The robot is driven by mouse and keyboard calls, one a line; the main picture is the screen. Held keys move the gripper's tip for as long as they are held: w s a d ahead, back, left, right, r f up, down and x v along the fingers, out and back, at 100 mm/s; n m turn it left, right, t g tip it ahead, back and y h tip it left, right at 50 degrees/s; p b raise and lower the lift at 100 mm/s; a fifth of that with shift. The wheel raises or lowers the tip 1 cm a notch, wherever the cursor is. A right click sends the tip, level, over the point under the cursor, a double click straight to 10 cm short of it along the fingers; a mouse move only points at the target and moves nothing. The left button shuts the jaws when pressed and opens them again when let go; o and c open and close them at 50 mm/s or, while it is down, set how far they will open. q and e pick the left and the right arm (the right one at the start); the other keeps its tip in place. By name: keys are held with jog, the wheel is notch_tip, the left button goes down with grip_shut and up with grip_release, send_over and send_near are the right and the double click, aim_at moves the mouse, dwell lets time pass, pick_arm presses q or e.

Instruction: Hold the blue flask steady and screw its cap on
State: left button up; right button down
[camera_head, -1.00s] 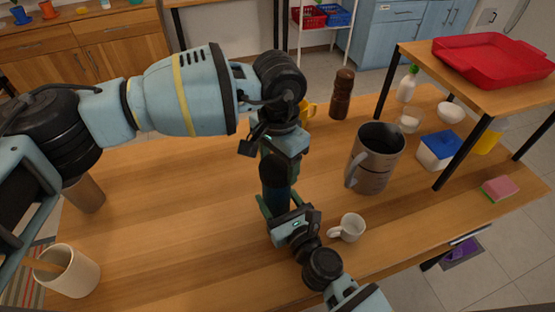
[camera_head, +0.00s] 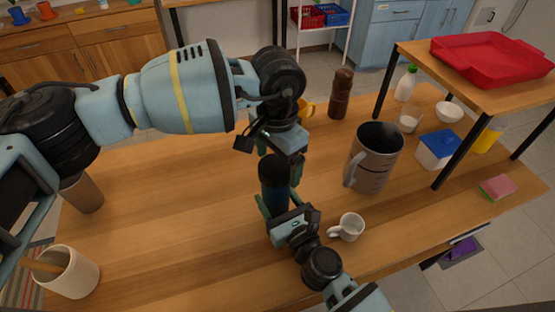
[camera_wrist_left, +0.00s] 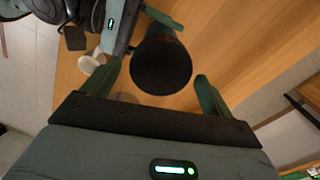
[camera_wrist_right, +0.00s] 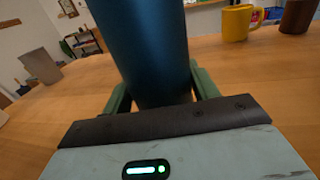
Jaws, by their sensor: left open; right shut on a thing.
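The blue flask (camera_head: 275,199) stands upright on the table with its black cap (camera_head: 273,167) on top. In the left wrist view the round top of the cap (camera_wrist_left: 161,66) shows between the fingers, apart from them. My left gripper (camera_head: 280,153) is open above the cap, pointing down. My right gripper (camera_head: 277,206) is shut around the flask body from the front. The right wrist view shows the blue body (camera_wrist_right: 155,50) between its fingers. The seam between cap and flask cannot be made out clearly.
A white cup (camera_head: 350,228) stands just right of my right gripper. A grey metal pitcher (camera_head: 372,165) is behind it. A brown bottle (camera_head: 340,95) and a yellow mug (camera_head: 306,109) stand farther back. The table left of the flask is clear up to a beige holder (camera_head: 72,272).

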pick_arm(q)
jog(key=shift+r, duration=1.95)
jog(key=shift+c, duration=0.4)
